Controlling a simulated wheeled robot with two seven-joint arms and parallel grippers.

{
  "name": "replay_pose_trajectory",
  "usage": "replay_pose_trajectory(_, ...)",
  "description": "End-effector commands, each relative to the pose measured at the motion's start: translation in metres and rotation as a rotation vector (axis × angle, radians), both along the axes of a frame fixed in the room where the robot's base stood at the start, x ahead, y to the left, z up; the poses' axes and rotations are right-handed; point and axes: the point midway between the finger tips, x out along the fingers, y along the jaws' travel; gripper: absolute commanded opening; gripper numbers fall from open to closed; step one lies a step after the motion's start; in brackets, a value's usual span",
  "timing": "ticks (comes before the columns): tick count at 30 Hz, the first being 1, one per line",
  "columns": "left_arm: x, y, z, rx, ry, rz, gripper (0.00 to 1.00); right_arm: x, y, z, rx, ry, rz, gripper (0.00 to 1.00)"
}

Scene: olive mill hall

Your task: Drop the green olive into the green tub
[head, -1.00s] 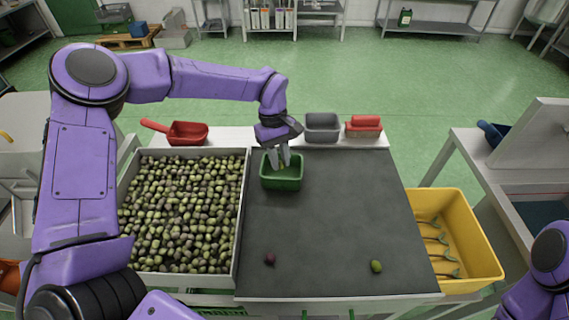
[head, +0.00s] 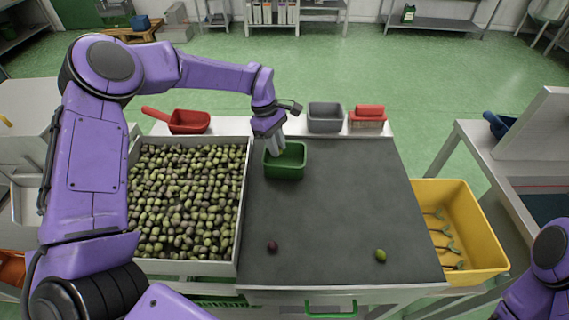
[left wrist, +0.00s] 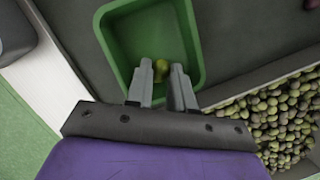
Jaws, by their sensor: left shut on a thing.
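My left gripper (head: 278,153) is over the left part of the green tub (head: 285,173), which stands at the back left of the dark mat. In the left wrist view the left gripper (left wrist: 161,76) is shut on a yellow-green olive (left wrist: 161,67), with the green tub (left wrist: 140,32) behind its fingertips. Its exact height over the tub floor is hard to tell. Another green olive (head: 380,256) lies at the front right of the mat, and a dark purple olive (head: 272,246) at the front left. My right gripper is out of view.
A crate full of olives (head: 241,215) stands left of the mat (head: 335,215). Behind are a red scoop (head: 189,122), a grey tub (head: 325,118) and a red brush (head: 368,115). A yellow bin (head: 480,240) is at the right. The middle of the mat is clear.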

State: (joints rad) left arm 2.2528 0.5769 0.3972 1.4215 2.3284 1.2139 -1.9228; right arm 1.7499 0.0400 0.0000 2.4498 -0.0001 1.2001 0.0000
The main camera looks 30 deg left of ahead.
Motion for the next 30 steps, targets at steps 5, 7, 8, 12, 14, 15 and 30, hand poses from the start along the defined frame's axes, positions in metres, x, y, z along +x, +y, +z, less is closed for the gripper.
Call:
replay_pose_trajectory(5,0.000,0.000,0.001,0.000,0.000,0.000,0.52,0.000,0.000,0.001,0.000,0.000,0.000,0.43)
replay_pose_trajectory(7,0.000,0.000,0.001,0.000,0.000,0.000,0.52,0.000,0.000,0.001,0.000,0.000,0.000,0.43)
replay_pose_trajectory(8,0.000,0.000,0.001,0.000,0.000,0.000,0.52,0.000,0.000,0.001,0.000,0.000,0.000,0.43)
replay_pose_trajectory(12,0.000,0.000,0.001,0.000,0.000,0.000,0.52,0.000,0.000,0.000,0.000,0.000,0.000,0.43)
replay_pose_trajectory(14,0.001,0.001,0.005,-0.001,-0.002,0.000,0.52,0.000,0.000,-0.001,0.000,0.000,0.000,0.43)
replay_pose_trajectory(15,0.001,0.002,0.009,-0.002,-0.003,0.001,0.52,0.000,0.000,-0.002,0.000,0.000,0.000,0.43)
replay_pose_trajectory(30,0.004,0.027,0.100,-0.001,-0.001,0.000,0.52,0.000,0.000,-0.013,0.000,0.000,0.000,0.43)
